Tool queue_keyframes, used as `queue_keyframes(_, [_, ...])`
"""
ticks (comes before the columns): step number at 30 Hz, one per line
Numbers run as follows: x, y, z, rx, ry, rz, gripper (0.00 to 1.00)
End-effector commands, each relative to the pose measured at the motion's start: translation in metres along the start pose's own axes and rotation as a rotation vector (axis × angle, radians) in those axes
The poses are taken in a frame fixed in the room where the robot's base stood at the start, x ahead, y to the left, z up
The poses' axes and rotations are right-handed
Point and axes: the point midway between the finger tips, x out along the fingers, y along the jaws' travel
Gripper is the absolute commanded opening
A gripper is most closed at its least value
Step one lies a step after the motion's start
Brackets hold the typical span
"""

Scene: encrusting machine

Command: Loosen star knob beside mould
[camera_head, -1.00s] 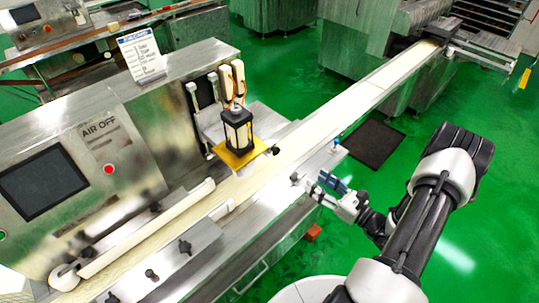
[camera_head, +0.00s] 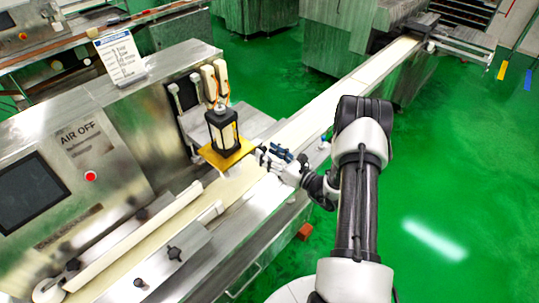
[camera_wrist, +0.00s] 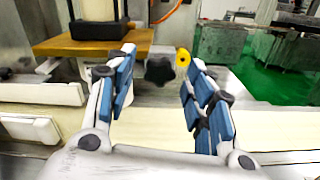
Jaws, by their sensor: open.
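The star knob (camera_wrist: 160,70) is dark and lobed. In the wrist view it shows ahead, between my fingertips, just right of the orange plate (camera_wrist: 90,43). My gripper (camera_wrist: 158,61) is open with blue finger pads, one on each side of the knob in the picture; no contact shows, and the remaining depth is unclear. In the head view my gripper (camera_head: 270,156) is beside the right corner of the plate, and the knob cannot be made out clearly there. The mould unit, black-framed with pale panels (camera_head: 224,130), stands upright on the plate.
A pale conveyor belt (camera_head: 340,93) runs diagonally past the plate. A yellow round piece with a dark centre (camera_wrist: 183,57) is right of the knob. The machine's steel cabinet (camera_head: 110,130) with a red button (camera_head: 90,176) is left. Green floor is open to the right.

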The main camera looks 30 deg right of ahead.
Motion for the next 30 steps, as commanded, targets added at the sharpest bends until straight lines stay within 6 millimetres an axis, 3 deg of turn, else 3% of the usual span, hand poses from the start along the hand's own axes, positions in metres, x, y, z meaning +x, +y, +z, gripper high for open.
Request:
queue_keyframes(7, [0.0006,0.0000,0.0001,0.000,0.000,0.000,0.48])
queue_keyframes(27, [0.0004,0.0002,-0.0002,0.000,0.001,0.000,0.04])
queue_keyframes(30, [0.0003,0.0002,-0.0003,-0.002,0.001,0.000,0.04])
